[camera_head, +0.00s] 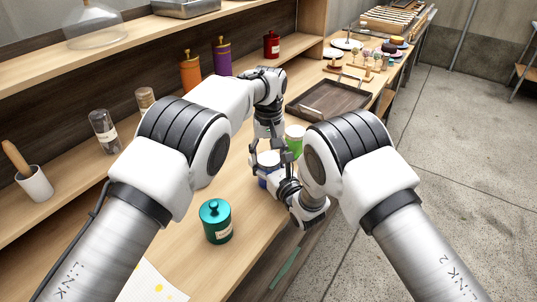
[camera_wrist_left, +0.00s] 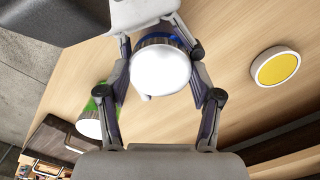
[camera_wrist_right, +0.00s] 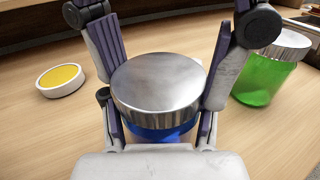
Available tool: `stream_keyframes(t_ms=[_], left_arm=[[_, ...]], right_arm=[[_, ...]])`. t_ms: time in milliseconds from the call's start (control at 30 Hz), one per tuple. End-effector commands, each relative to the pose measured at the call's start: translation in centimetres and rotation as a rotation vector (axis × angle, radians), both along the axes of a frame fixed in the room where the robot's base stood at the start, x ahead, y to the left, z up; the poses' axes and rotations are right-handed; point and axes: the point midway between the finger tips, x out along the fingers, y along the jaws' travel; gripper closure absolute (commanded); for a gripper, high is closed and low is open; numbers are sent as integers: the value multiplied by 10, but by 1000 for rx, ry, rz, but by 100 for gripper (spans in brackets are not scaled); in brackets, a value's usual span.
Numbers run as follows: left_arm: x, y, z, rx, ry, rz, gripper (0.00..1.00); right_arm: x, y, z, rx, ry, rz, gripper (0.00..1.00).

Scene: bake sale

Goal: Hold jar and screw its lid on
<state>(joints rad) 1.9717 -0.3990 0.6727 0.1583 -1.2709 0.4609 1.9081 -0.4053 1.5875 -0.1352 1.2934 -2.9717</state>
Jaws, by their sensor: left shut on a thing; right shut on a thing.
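A blue jar (camera_head: 263,182) stands at the counter's front part, largely hidden by my grippers. Its silver lid (camera_wrist_right: 158,82) sits on top of the blue body (camera_wrist_right: 160,132), level as far as I can see; how tightly it sits I cannot tell. My left gripper (camera_head: 267,153) comes down from above and is shut on the lid, which looks white in the left wrist view (camera_wrist_left: 160,72). My right gripper (camera_wrist_right: 160,125) reaches in low from the side and is shut on the jar's body.
A green jar with a silver lid (camera_wrist_right: 265,75) stands close beside. A white disc with a yellow face (camera_wrist_right: 62,78) lies on the counter. A teal canister (camera_head: 216,222) stands nearer me, and a dark tray (camera_head: 328,98) farther back. Shelves run along the left.

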Motion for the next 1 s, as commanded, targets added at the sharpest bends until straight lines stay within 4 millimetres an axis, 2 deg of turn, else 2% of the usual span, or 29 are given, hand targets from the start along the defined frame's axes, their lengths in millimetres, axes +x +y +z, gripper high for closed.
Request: stream_keyframes(t_ms=[233, 400, 433, 500, 1000], left_arm=[[0, 0, -2, 0, 2, -459, 78], [0, 1, -2, 1, 3, -473, 78], [0, 1, -2, 1, 3, -472, 25], [0, 1, -2, 0, 3, -472, 7], [0, 0, 2, 0, 0, -470, 7]], right_arm=[[1, 0, 2, 1, -5, 1, 100], [1, 0, 2, 1, -6, 1, 100], [1, 0, 2, 1, -6, 1, 100], [1, 0, 2, 1, -6, 1, 100], [0, 0, 1, 1, -3, 1, 100]])
